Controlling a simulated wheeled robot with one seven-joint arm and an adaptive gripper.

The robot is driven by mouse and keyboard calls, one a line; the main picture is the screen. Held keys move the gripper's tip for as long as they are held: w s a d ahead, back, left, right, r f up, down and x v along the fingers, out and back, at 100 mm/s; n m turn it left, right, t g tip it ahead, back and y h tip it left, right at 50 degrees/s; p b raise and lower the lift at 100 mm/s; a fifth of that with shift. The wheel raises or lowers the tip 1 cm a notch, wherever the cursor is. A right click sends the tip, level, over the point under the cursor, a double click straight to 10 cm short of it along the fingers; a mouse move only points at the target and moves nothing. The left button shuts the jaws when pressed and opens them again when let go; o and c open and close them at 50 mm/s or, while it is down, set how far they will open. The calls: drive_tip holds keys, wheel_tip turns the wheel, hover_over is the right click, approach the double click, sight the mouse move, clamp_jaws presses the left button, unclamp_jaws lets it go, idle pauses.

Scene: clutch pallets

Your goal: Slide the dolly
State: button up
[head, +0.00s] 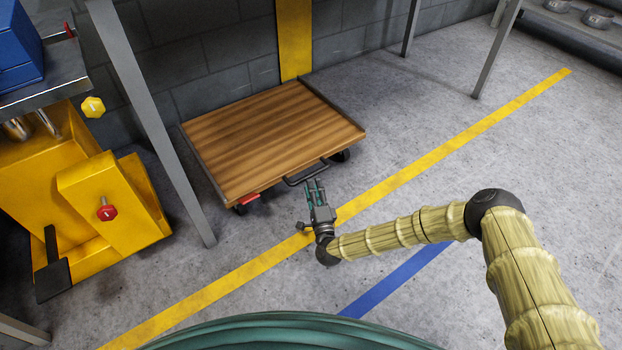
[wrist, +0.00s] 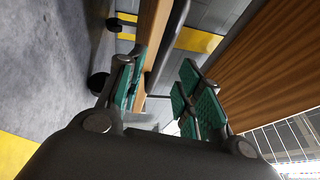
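The dolly (head: 270,135) has a flat brown plank deck with a dark rim and dark wheels, and stands on the floor against the block wall. Its dark handle (head: 305,174) sticks out from the near edge. A red part (head: 249,199) shows at its near left corner. My gripper (head: 315,183) is just in front of the handle, fingers pointing at the dolly. In the wrist view its green-padded fingers stand apart, with a dark bar (wrist: 172,45) between them further ahead. I cannot tell whether they touch the handle.
A yellow machine (head: 90,200) with red and yellow knobs stands at left, beside a grey post (head: 150,110). A blue box (head: 20,50) is at top left. A yellow floor line (head: 420,163) and a blue line (head: 395,280) cross the floor. Open floor lies right of the dolly.

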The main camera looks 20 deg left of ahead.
sight(311, 174)
drive_tip(key=shift+b+x, duration=1.05)
drive_tip(key=shift+x, duration=1.8)
clamp_jaws()
